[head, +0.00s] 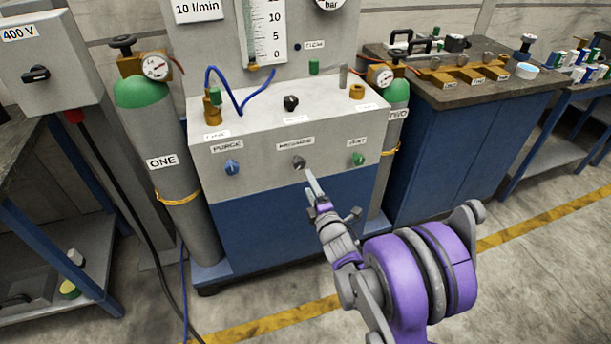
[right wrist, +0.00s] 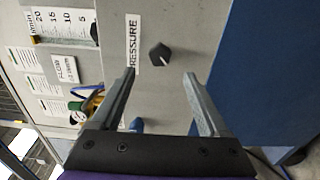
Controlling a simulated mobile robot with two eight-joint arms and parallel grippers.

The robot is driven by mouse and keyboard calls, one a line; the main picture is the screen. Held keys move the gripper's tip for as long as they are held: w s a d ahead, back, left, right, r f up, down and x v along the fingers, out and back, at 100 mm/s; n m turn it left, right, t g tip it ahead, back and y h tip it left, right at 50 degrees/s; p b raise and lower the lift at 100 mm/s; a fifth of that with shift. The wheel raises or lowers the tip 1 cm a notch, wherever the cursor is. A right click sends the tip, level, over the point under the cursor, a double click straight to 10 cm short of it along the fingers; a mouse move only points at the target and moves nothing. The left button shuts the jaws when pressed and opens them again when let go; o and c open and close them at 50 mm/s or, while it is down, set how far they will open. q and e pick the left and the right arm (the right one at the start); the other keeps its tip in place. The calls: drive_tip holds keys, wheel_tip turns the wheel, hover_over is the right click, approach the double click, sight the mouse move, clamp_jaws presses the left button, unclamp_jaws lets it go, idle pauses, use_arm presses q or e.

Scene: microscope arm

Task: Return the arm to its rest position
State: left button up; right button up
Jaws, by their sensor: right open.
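My right arm reaches in from the lower right of the head view, with purple and grey joints. My right gripper (head: 312,180) is at the front of the grey and blue gas panel (head: 240,155), just below and right of the dark middle knob (head: 298,161). In the right wrist view the gripper (right wrist: 160,75) is open, with nothing between its fingers. The black knob (right wrist: 159,55) labelled PRESSURE lies ahead, in line with the gap between the fingertips; I cannot tell the exact distance. My left gripper is not in view.
A blue knob (head: 232,167) and a green knob (head: 357,159) flank the middle one. Gas cylinder ONE (head: 160,180) stands left of the panel. A blue workbench (head: 465,140) stands at the right. The floor in front is open.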

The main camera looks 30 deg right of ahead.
drive_tip(key=shift+s+a, duration=0.1)
drive_tip(key=shift+s, duration=0.4)
drive_tip(key=s+a+f+m+g+y, duration=0.25)
drive_tip(key=s+a+m+g, duration=0.55)
drive_tip(key=s, duration=0.7)
drive_tip(key=s+a+f+m+g+y, duration=0.25)
drive_tip(key=s+a+m+g, duration=0.35)
drive_tip(key=s+a, duration=0.65)
use_arm(q)
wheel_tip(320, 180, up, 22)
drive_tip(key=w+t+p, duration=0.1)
drive_tip(key=p, duration=1.8)
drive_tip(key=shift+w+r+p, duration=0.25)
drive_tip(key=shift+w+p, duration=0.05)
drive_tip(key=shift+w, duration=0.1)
use_arm(e)
wheel_tip(320, 180, up, 22)
drive_tip(key=d+m+t+h, duration=0.1)
drive_tip(key=d, duration=0.1)
drive_tip(key=shift+s+d+r+t, duration=0.15)
drive_tip(key=shift+r+t, duration=0.05)
drive_tip(key=shift+t, duration=0.2)
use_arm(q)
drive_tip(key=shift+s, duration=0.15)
use_arm(e)
drive_tip(key=shift+s, duration=0.15)
